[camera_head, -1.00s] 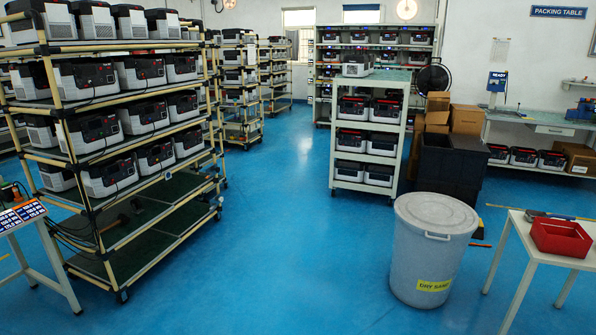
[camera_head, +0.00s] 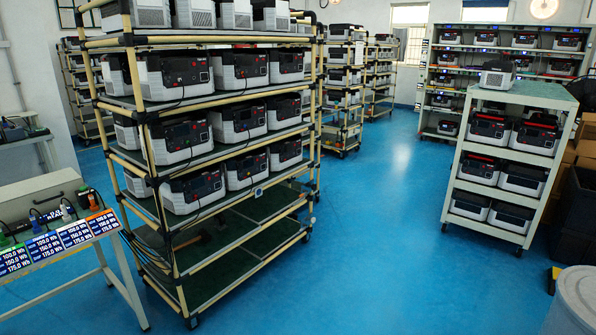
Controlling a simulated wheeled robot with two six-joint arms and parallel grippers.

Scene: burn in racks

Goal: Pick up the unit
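Many white and black power units are in view, and I cannot tell which one is the task's unit. Several sit on the shelves of the near rack (camera_head: 225,265), such as a front unit (camera_head: 192,188) on its third shelf. One unit (camera_head: 496,75) stands alone on top of the white trolley (camera_head: 524,93) at the right. More units, such as a red-trimmed one (camera_head: 487,133), fill the trolley's shelves. Neither of my grippers is in view.
A side table at the left holds displays (camera_head: 75,234) and plugs. A grey bin (camera_head: 577,300) stands at the lower right. Dark crates (camera_head: 577,220) stand beside the trolley. More loaded racks (camera_head: 507,60) line the back. The blue floor (camera_head: 385,215) between near rack and trolley is clear.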

